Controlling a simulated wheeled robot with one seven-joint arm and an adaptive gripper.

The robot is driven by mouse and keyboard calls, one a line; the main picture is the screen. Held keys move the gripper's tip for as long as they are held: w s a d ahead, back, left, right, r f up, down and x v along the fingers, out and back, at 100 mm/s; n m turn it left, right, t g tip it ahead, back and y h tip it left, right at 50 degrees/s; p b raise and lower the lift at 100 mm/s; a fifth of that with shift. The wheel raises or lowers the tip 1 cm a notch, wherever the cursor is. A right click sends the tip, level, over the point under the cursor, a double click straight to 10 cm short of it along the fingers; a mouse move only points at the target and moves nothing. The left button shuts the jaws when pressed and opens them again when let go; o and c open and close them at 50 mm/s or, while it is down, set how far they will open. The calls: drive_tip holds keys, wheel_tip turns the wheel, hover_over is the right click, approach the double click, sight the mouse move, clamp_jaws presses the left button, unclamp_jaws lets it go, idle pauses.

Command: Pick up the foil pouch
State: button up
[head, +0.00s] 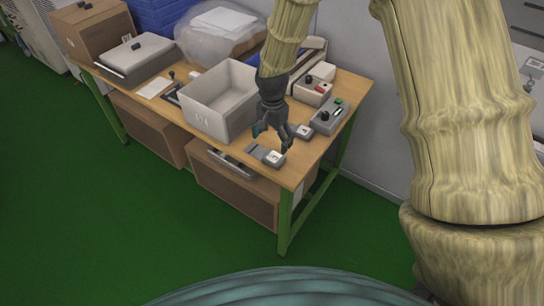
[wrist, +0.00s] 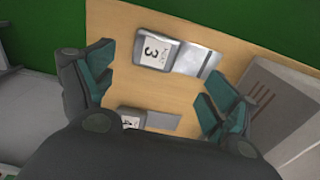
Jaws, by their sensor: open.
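A flat, shiny silver piece that looks like the foil pouch (wrist: 197,62) lies on the wooden table in the wrist view. It is against a grey block with a white label marked 3 (wrist: 155,52). In the head view this labelled block (head: 274,158) is near the table's front edge, with the flat piece (head: 255,151) to its left. My gripper (head: 272,138) is above the tabletop, pointing down, open and empty. In the wrist view its fingers (wrist: 155,85) are spread wide, with the pouch beyond them, toward the table edge.
A second block, marked 4 (wrist: 130,119), lies near the gripper with a grey flat piece (wrist: 162,120). A large open grey bin (head: 205,112) stands left of my gripper. A control box (head: 328,118) is to the right. Green floor (head: 150,220) lies past the table edge.

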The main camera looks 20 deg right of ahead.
sight(274, 157)
drive_tip(key=shift+f, duration=1.2)
drive_tip(key=shift+s+d+f+p, duration=0.1)
drive_tip(key=shift+s+f+p, duration=0.1)
drive_tip(key=shift+f+p, duration=0.5)
drive_tip(key=shift+s+d+f+p, duration=0.1)
drive_tip(key=shift+s+f+p, duration=0.15)
drive_tip(key=shift+f, duration=0.75)
drive_tip(key=shift+w+f, duration=0.1)
drive_tip(key=shift+f, duration=0.85)
drive_tip(key=c, duration=1.1)
